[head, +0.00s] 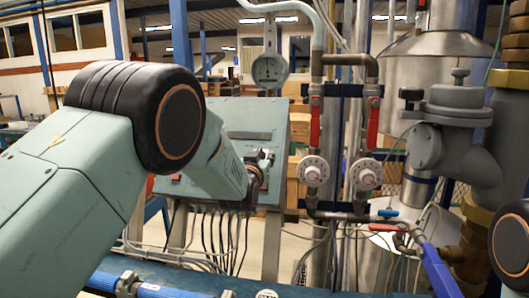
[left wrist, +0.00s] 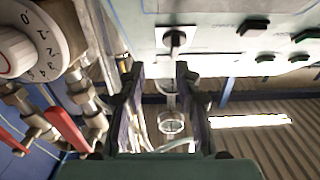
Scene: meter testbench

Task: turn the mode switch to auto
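The pale green control box (head: 238,118) stands in the middle of the head view. My left gripper (head: 264,166) is in front of its right part, and my left arm covers much of its face. In the left wrist view, my left gripper (left wrist: 159,72) is open and empty, its two dark fingers apart. A small dark knob (left wrist: 175,39), apparently the mode switch, sits on the panel (left wrist: 205,38) just beyond the fingertips, nearer the right finger. I see no contact. Its setting is too small to read. The knob is hidden in the head view. My right gripper is not in view.
Two white numbered dials (head: 314,170) (head: 367,174) and red-handled valves (head: 315,122) on pipes stand right of the box. A numbered dial (left wrist: 22,48) is close at the wrist view's left. A round gauge (head: 269,70) is above the box. Several dark buttons (left wrist: 254,26) sit beside the knob.

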